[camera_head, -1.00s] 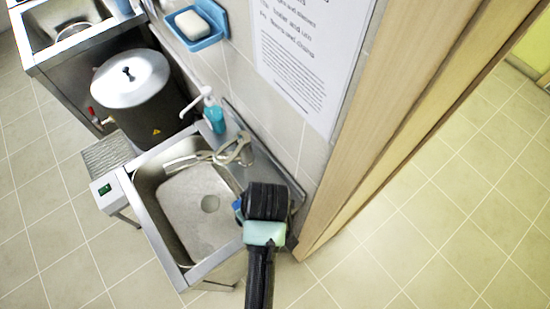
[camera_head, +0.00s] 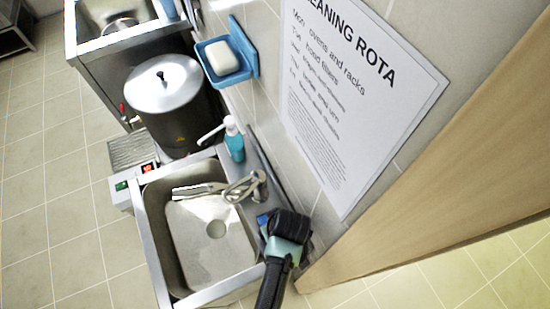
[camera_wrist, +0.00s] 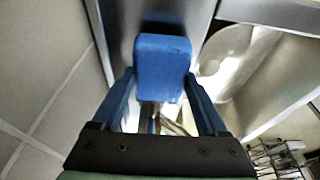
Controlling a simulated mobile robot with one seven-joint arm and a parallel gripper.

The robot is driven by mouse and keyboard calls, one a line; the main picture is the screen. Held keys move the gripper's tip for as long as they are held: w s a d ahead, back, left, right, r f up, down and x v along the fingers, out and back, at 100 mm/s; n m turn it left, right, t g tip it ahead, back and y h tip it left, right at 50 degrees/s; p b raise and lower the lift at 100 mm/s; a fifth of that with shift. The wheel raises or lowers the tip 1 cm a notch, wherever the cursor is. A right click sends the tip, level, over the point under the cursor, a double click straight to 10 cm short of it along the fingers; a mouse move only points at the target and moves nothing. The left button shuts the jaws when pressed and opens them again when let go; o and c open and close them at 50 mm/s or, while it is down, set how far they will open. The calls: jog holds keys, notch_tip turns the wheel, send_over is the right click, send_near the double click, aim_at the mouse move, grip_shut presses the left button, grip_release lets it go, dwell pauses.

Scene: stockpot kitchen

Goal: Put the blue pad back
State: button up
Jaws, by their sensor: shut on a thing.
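The blue pad (camera_wrist: 162,62) is between the two blue fingers of my gripper (camera_wrist: 158,90) in the wrist view. My gripper is shut on it. In the head view my gripper (camera_head: 275,221) is over the right corner of the metal sink (camera_head: 207,235), beside the wall. Only a small patch of blue shows at its left side there, and I cannot tell pad from finger. In the wrist view a steel surface lies beyond the pad, with the sink basin to the right.
A tap (camera_head: 240,190) and a soap bottle (camera_head: 234,142) stand at the sink's wall side. A blue dish (camera_head: 243,50) with white soap is on the wall, left of a paper notice (camera_head: 345,100). A lidded steel pot (camera_head: 165,95) stands beyond. A wooden panel (camera_head: 440,190) is at right.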

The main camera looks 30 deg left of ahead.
jog(key=shift+f, duration=0.9)
jog(key=o, duration=1.3)
jog(key=shift+o, duration=0.2)
jog(key=shift+r, duration=0.1)
jog(key=v, duration=1.1)
jog(key=shift+r, duration=0.4)
